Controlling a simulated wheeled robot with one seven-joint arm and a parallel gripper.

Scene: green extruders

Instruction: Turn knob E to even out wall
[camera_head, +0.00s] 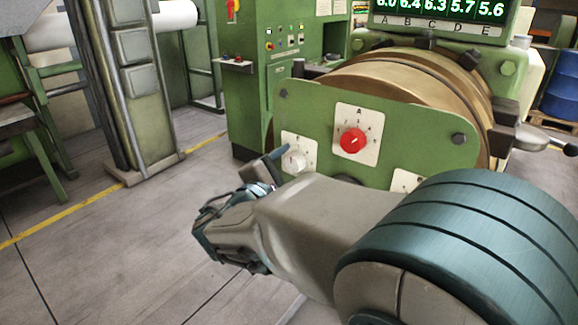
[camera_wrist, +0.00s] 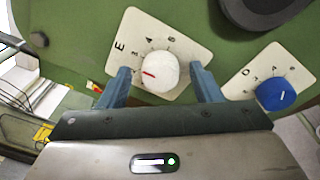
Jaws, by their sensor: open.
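Knob E (camera_wrist: 161,71) is a white round knob with a red pointer line, which points to the left in the wrist view. Its cream plate (camera_wrist: 190,47) carries a letter E and numbers. My gripper (camera_wrist: 160,68) is open, with one blue finger on each side of the knob and gaps showing. In the head view the white knob (camera_head: 293,160) sits at the left of the green panel (camera_head: 310,105), beside my gripper's fingers. The display (camera_head: 438,10), cut off at the top, reads 6.0, 6.4, 6.3, 5.7, 5.6 over letters A to E.
A blue knob D (camera_wrist: 276,94) sits close on the right in the wrist view. A red knob A (camera_head: 353,140) is at the top of the panel. A dark round part (camera_wrist: 256,8) shows near the plates.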

